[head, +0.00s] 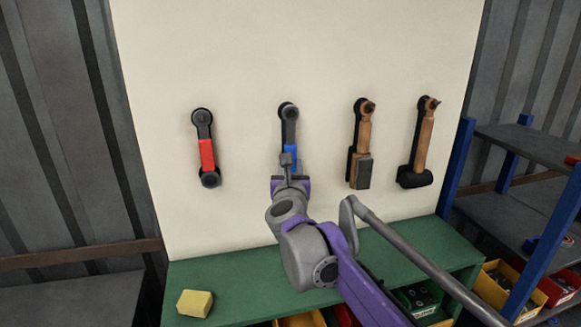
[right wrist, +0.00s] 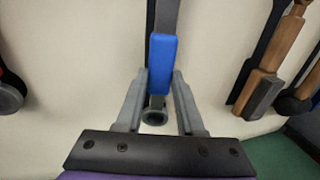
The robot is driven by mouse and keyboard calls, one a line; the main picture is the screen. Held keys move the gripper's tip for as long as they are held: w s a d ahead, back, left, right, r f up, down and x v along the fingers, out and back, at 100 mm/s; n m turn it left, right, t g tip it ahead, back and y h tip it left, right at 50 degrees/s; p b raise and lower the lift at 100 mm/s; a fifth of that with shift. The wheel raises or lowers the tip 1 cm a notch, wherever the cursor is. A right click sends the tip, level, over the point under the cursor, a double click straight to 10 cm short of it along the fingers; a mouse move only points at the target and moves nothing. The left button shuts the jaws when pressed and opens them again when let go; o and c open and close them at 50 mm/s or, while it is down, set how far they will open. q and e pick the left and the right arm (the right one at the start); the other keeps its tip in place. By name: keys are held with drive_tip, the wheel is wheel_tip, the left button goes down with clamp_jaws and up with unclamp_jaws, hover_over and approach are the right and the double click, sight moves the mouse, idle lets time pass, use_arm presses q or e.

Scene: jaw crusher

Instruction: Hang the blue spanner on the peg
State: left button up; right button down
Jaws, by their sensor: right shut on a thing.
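The blue spanner (head: 290,152) has a dark grey shaft and a blue grip, and is upright against the pale board. Its upper ring end (head: 288,110) is at the dark round peg spot; I cannot tell whether the ring is around the peg. My right gripper (head: 289,168) is shut on the spanner's lower part. In the right wrist view the blue grip (right wrist: 162,62) runs down between the fingers (right wrist: 160,92), with the lower ring end below it. The peg is hidden in that view. My left gripper is not in view.
A red-gripped spanner (head: 206,153) hangs to the left. A wooden-handled mallet or brush (head: 364,135) and a hammer (head: 421,145) hang to the right. A green bench (head: 235,297) below carries a yellow sponge (head: 195,303). Blue-framed shelves (head: 535,140) stand at the right.

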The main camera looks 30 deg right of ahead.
drive_tip(key=shift+c, duration=2.2)
unclamp_jaws()
drive_tip(key=v, duration=1.1)
drive_tip(key=shift+b, duration=0.3)
drive_tip(key=s+a+f+n+g+y+p, duration=0.1)
drive_tip(key=s+a+f+n+y, duration=0.35)
drive_tip(key=n, duration=0.85)
drive_tip(key=s+a+f+n+g+y+p, duration=0.1)
drive_tip(key=a+f+n+y, duration=0.5)
drive_tip(key=a+f+n, duration=0.5)
drive_tip(key=s+d+f+n+g+h, duration=0.1)
drive_tip(key=s+f+n+g, duration=0.3)
drive_tip(key=s+f+n, duration=0.4)
drive_tip(key=s+d+f+n+g, duration=0.4)
drive_tip(key=s+f+n, duration=0.5)
drive_tip(key=f, duration=0.1)
drive_tip(key=shift+s+d+n+h, duration=0.25)
drive_tip(key=shift+d+n+h, duration=0.1)
drive_tip(key=shift+n, duration=0.05)
